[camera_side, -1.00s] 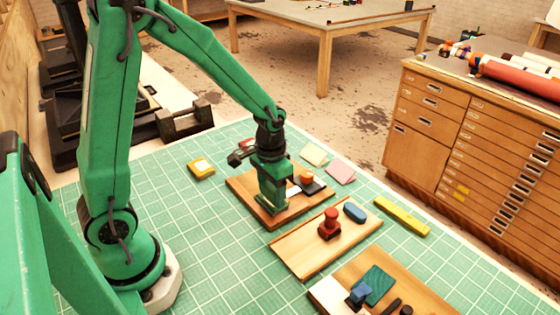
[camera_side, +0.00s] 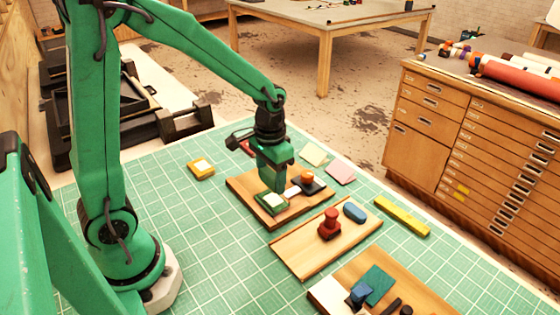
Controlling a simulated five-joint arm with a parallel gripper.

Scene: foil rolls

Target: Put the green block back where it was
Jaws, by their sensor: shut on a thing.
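My gripper (camera_side: 273,185) points down over the far wooden board (camera_side: 237,186), shut on a green block (camera_side: 276,179). The block is hard to tell from the green gripper above it. Just below and in front, a green-rimmed pad with a pale top (camera_side: 271,203) lies on the board. The held block appears a little above this pad or just behind it; I cannot tell whether they touch. A dark piece with an orange knob (camera_side: 308,178) stands right of my gripper on the same board, with a small white piece (camera_side: 292,192) between.
The middle board (camera_side: 300,255) carries a red knobbed piece (camera_side: 330,226) and a blue rounded piece (camera_side: 355,211). The near board holds a teal block (camera_side: 378,282) and a blue piece (camera_side: 361,294). A yellow bar (camera_side: 402,216) lies right; a yellow pad (camera_side: 201,169) lies left.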

